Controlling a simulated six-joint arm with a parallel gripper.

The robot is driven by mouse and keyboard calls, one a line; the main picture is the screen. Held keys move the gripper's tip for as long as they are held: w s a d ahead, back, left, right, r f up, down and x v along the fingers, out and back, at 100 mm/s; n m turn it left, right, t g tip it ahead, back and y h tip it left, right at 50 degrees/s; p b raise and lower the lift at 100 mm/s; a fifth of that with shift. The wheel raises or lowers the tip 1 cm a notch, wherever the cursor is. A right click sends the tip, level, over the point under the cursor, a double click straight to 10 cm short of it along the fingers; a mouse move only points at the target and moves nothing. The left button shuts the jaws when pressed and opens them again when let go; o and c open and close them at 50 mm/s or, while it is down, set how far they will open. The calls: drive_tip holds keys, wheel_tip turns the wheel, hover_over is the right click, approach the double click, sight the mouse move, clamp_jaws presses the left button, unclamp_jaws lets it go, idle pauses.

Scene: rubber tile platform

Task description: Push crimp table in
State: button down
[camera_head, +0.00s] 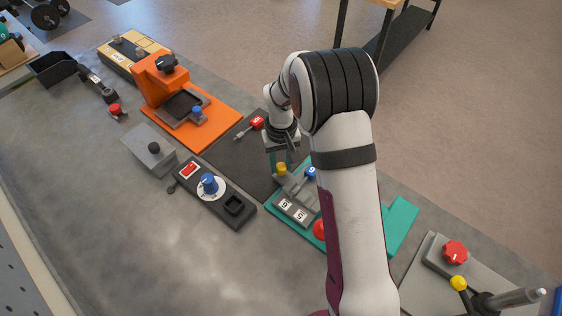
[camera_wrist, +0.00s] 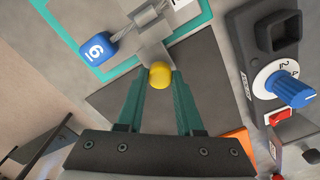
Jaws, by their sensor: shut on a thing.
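The teal-based crimp unit (camera_head: 402,222) lies on the grey platform, partly hidden behind my arm. Its grey table piece (camera_head: 297,188) carries a yellow knob (camera_head: 281,168) on the side facing my gripper. In the wrist view the grey piece (camera_wrist: 150,40) shows beyond the yellow knob (camera_wrist: 159,74). My gripper (camera_head: 279,161) is at the knob, its teal fingers either side of it; in the wrist view the gripper (camera_wrist: 161,80) is shut on the knob.
A black box with a blue dial (camera_head: 208,184) stands left of the crimp unit. A grey fixture with a red knob (camera_head: 455,252) is at lower right. The platform's front left is clear.

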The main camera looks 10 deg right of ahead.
drive_tip(key=shift+s, duration=0.1)
drive_tip(key=s+d, duration=0.8)
drive_tip(key=shift+d, duration=0.15)
drive_tip(key=c, duration=0.5)
unclamp_jaws()
drive_tip(key=shift+c, duration=0.2)
wheel_tip(320, 180, up, 16)
